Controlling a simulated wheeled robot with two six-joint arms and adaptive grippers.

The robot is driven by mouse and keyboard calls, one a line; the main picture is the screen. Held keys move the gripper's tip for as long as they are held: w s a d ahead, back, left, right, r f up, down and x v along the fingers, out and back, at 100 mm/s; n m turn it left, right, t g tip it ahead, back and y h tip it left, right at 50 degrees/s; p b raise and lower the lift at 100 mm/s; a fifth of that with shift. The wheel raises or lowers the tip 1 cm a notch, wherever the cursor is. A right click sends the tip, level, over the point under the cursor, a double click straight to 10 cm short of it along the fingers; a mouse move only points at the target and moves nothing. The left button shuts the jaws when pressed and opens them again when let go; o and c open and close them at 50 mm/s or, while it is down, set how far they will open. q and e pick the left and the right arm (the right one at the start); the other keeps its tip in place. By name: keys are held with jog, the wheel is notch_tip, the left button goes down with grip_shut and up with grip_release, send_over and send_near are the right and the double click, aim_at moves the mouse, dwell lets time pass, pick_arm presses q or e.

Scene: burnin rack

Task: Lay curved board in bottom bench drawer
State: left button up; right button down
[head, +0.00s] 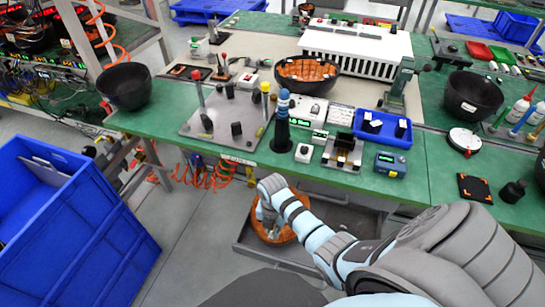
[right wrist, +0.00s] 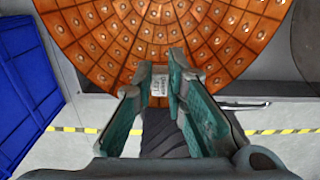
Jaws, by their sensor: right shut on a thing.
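The curved board (head: 287,235), a round orange dish of square tiles with metal dots, shows at the open grey drawer (head: 345,222) under the bench. In the right wrist view the board (right wrist: 160,35) fills the upper middle, with a white label at its near rim. My right gripper (head: 266,212) is at the board's edge in the head view. In the right wrist view its fingers (right wrist: 160,84) are shut on the rim by the label. My arm hides part of the board and drawer, and I cannot tell whether the board touches the drawer floor. My left gripper is not in view.
The green bench (head: 170,122) above carries a black bowl (head: 125,86), another orange tiled board in a dark bowl (head: 308,72), a blue tray (head: 383,128) and several instruments. A large blue bin (head: 85,250) stands at the left. Grey floor lies between bin and drawer.

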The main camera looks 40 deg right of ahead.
jog(key=c, duration=1.6)
grip_release()
jog(key=shift+w+f, duration=0.1)
notch_tip(320, 180, up, 12)
jog(key=p, duration=0.4)
jog(key=shift+r, duration=0.2)
